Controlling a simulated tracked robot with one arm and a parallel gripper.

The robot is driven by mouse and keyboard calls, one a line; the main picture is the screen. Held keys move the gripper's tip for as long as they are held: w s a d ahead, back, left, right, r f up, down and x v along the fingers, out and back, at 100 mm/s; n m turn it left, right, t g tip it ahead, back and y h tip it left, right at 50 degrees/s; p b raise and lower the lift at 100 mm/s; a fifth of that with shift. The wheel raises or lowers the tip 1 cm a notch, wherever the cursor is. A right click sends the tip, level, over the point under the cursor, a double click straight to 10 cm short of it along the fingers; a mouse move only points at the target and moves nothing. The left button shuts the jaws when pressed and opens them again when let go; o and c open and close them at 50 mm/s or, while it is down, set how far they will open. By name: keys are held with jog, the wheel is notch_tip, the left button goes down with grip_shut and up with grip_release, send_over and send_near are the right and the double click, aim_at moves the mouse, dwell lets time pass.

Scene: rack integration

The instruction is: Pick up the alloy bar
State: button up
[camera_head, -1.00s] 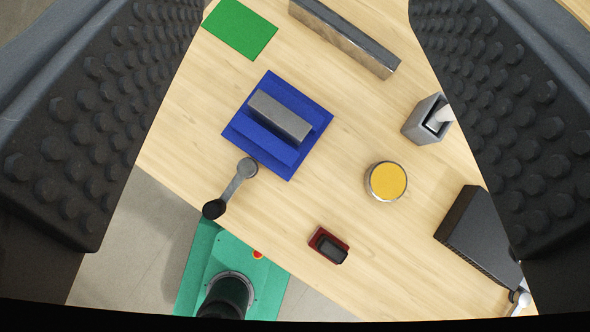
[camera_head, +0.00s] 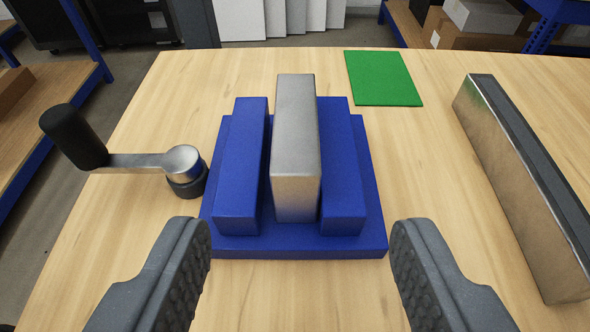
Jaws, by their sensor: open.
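The alloy bar (camera_head: 297,140) is a grey metal block. It sits upright in the slot of a blue holder (camera_head: 300,246), between two blue side blocks, and its top stands above them. My gripper (camera_head: 300,262) is open and empty. Its two dark studded fingers are wide apart at the near side of the holder, one to the left and one to the right of it in the picture. The bar lies ahead of the fingers, between their lines, and they appear apart from it.
A crank handle (camera_head: 130,160) with a black grip stands close left of the holder. A long metal bar with a dark top (camera_head: 525,190) lies to the right. A flat green mat (camera_head: 383,78) lies behind. The wooden table (camera_head: 420,150) is clear between them.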

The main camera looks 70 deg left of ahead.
aim_at(298, 150)
jog(key=x, duration=0.8)
jog(key=shift+a+f, duration=0.15)
jog(key=shift+f, duration=0.05)
jog(key=shift+f+x, duration=0.2)
jog(key=shift+x, duration=1.15)
jog(key=shift+f+x, duration=0.2)
jog(key=shift+x, duration=1.1)
grip_shut()
